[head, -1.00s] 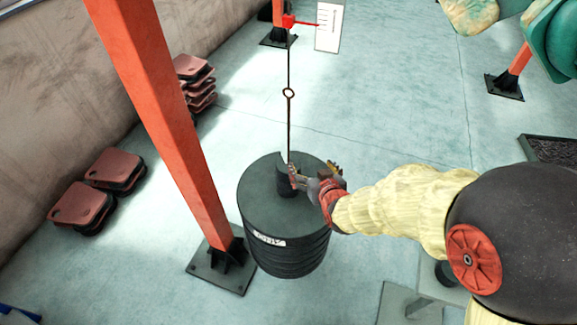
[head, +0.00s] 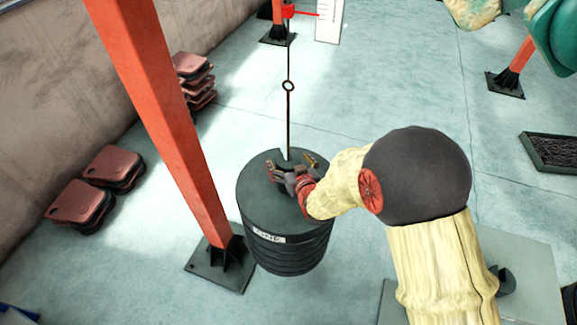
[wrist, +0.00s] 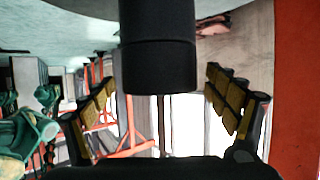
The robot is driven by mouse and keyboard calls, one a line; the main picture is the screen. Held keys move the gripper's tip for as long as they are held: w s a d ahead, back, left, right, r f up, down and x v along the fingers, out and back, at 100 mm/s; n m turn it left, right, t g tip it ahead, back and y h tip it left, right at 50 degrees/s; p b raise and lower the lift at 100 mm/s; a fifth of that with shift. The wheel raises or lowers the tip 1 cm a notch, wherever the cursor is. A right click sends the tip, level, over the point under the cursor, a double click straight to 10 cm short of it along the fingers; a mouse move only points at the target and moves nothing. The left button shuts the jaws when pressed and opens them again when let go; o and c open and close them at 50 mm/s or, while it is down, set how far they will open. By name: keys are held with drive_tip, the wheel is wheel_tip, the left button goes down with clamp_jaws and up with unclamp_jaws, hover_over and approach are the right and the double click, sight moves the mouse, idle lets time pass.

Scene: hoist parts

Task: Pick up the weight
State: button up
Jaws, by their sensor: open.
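The weight (head: 290,255) is a stack of black round discs with a small white label, below a thin rod with a ring in it. My gripper (head: 290,167) is at the top of the weight, close to the rod, and hides the short dark post in the middle of the top. In the wrist view a black cylindrical post (wrist: 158,62) stands between the two padded fingers of my gripper (wrist: 160,85). The fingers are open, with a visible gap on each side of the post.
An orange pillar (head: 165,120) on a dark base plate (head: 218,268) stands close to the left of the weight. Red-topped blocks (head: 82,202) lie by the left wall. A dark tray (head: 552,150) lies at the right. The floor behind the weight is clear.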

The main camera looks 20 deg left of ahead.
drive_tip(key=shift+c, duration=1.3)
drive_tip(key=c, duration=1.9)
